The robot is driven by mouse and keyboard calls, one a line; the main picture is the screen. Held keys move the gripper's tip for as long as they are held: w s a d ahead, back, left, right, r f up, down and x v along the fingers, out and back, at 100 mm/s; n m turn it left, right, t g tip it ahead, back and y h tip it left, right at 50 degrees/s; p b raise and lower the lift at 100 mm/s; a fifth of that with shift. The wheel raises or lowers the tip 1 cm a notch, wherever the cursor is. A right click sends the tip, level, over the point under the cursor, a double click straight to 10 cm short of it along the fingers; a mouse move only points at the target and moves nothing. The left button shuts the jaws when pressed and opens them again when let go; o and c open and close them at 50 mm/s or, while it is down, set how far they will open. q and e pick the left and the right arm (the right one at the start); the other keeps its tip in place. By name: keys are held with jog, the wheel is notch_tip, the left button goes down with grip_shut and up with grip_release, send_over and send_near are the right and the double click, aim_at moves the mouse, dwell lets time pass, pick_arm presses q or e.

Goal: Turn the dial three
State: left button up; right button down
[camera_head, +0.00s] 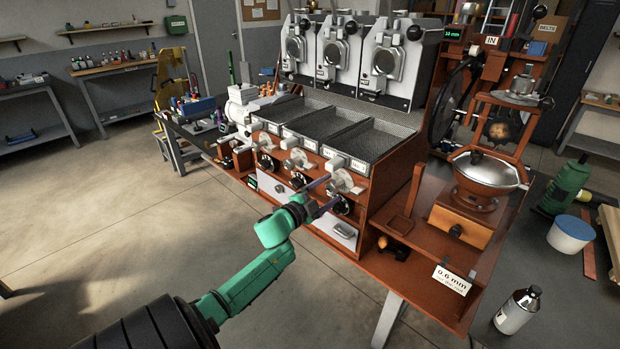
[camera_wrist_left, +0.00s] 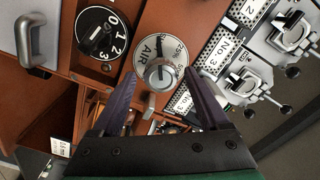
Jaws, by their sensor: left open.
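A black dial (camera_wrist_left: 100,35) with white numerals 0, 1, 2, 3 is beside the AIR knob, outside the fingers. In the head view this black dial (camera_head: 341,206) is partly hidden by the gripper. My right gripper is not in view.
Other black dials (camera_head: 298,181) and silver knobs (camera_head: 297,158) line the panel to the left. A drawer handle (camera_head: 344,230) sits below the dials. A wooden shelf with a grinder (camera_head: 485,175) juts out at right. Open floor (camera_head: 150,215) lies to the left.

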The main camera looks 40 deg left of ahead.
pick_arm(q)
jog(key=s+b, duration=0.1)
jog(key=s, duration=1.1)
jog(key=shift+s, duration=0.35)
jog(key=shift+d, duration=0.1)
jog(key=s+f+n+g+y, duration=0.1)
jog(key=s+f+n+g, duration=0.3)
jog(key=f, duration=1.1)
jog(key=s+f+n+g+y, duration=0.1)
jog(key=s+f+n+g, duration=0.25)
jog(key=f, duration=1.15)
jog(key=s+d+f+n+g+h, duration=0.1)
jog(key=s+d+f+g, duration=0.3)
jog(key=s+d+f, duration=0.5)
jog(key=s+d+f+g+h, duration=0.1)
jog(key=s+d+f+g, duration=0.4)
jog(key=s+f, duration=0.8)
jog(key=s+d, duration=0.2)
jog(key=d, duration=0.1)
jog(key=shift+s+d+f+n, duration=0.15)
jog(key=shift+s+d+n, duration=0.2)
jog(key=shift+s, duration=0.05)
jog(key=shift+g, duration=0.25)
